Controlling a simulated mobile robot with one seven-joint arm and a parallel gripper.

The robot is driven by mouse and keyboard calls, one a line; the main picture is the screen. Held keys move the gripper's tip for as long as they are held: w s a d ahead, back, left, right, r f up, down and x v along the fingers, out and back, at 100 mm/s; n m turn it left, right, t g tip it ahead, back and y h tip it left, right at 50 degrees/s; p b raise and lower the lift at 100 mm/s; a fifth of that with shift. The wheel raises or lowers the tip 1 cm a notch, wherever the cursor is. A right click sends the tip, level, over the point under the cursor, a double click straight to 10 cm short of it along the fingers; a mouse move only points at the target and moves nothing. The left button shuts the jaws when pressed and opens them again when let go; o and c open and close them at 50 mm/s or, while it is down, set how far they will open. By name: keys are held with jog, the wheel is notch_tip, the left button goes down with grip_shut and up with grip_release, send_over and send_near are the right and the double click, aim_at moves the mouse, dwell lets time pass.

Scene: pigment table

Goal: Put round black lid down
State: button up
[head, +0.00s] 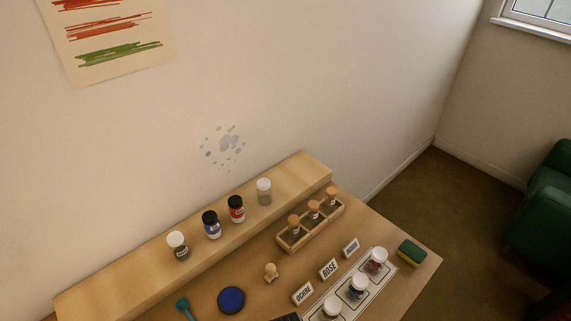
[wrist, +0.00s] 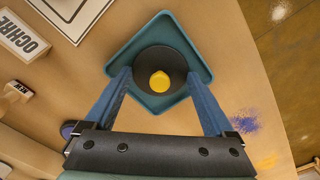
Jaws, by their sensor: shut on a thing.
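The round black lid (wrist: 148,57) has a yellow knob (wrist: 159,82) on top and shows in the wrist view. My gripper (wrist: 158,78) has its blue fingers on either side of the lid and is shut on it. A square teal tray (wrist: 154,24) with raised edges lies directly behind the lid in this view. The lid looks to be within the tray's outline; I cannot tell whether it touches the tray floor.
In the wrist view, an OCHRE card (wrist: 22,38) and a stamp (wrist: 14,92) are at left, purple powder (wrist: 240,121) at right near the table edge. In the head view, a rack (head: 295,241), a dark blue disc (head: 231,300) and a sponge (head: 412,252) stand on the table.

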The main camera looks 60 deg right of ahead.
jog(key=shift+f, duration=0.2)
jog(key=o, duration=1)
jog(key=shift+r, duration=0.1)
notch_tip(320, 180, up, 12)
jog(key=shift+r, duration=0.1)
